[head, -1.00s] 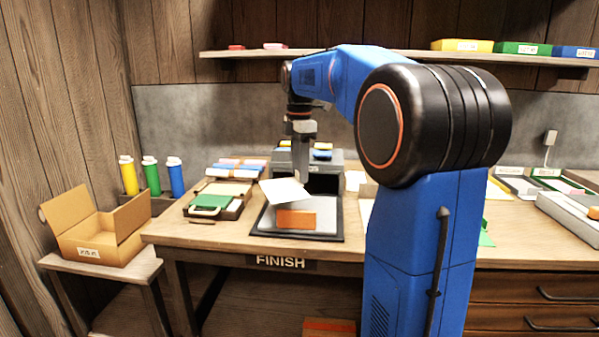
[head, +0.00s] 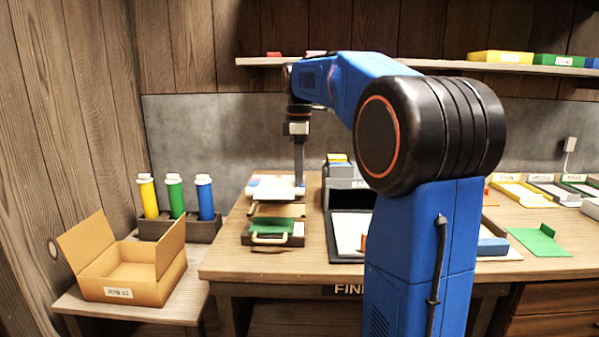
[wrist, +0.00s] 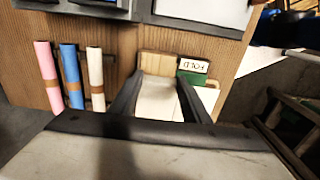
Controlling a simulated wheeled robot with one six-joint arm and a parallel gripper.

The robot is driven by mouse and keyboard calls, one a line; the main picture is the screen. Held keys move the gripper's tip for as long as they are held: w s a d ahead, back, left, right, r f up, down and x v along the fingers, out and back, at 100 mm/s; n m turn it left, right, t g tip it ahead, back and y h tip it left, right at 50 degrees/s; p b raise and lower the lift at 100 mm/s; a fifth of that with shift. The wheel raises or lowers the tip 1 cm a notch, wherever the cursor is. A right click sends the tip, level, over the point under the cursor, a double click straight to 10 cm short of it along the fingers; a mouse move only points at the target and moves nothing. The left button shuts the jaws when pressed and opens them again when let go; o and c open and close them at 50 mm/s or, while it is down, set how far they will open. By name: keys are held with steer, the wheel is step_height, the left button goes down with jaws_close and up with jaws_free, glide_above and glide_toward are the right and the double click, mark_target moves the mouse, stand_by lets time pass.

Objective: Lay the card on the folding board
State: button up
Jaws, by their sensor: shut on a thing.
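My gripper (head: 299,187) points down over the left part of the bench, just behind the folding board (head: 289,211). The board is tan with a green part and handle at its front. In the wrist view, the white card (wrist: 158,100) shows between the two fingers of my gripper (wrist: 158,80), shut on it. The card partly covers the tan folding board (wrist: 158,63), whose FOLD label and green part show beside the right finger. Whether the card touches the board cannot be told. In the head view the card is hard to separate from the pale roll.
Pink, blue and white rolls (wrist: 69,75) lie close beside the board. A dark tray (head: 337,257) with a pale mat stands to the right. An open cardboard box (head: 128,290) and upright coloured tubes (head: 205,200) are at left.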

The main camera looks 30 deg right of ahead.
steer(key=shift+f, duration=3.45)
steer(key=shift+f, duration=0.95)
steer(key=o, duration=1.1)
steer(key=shift+r, duration=0.1)
step_height(320, 180, up, 17)
